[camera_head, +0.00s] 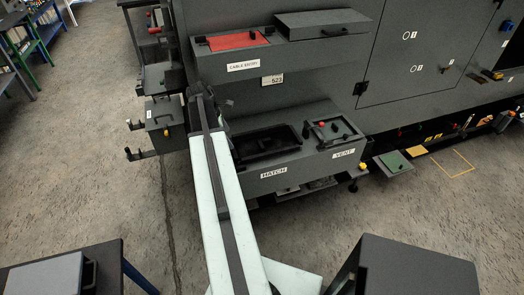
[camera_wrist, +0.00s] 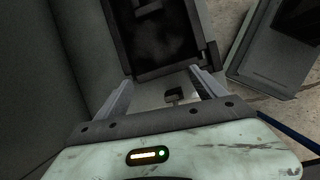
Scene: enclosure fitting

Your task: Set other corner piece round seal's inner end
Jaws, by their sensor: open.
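My gripper (camera_wrist: 164,88) is open in the wrist view, its two pale fingers apart. A small dark block (camera_wrist: 174,95) shows between them on a pale surface; I cannot tell whether it is a corner piece, and neither finger visibly touches it. Beyond the fingertips is a dark, framed recess (camera_wrist: 165,45). In the head view my arm reaches to the left end of the lower shelf, and its end hides what lies there. The hatch opening (camera_head: 268,141) on that shelf is dark with a black rim. I cannot make out the seal or its inner end.
The vent panel (camera_head: 333,131), with a red knob, is right of the hatch. A red panel (camera_head: 238,40) lies above at the cable entry. A grey box (camera_head: 165,117) stands left of my arm.

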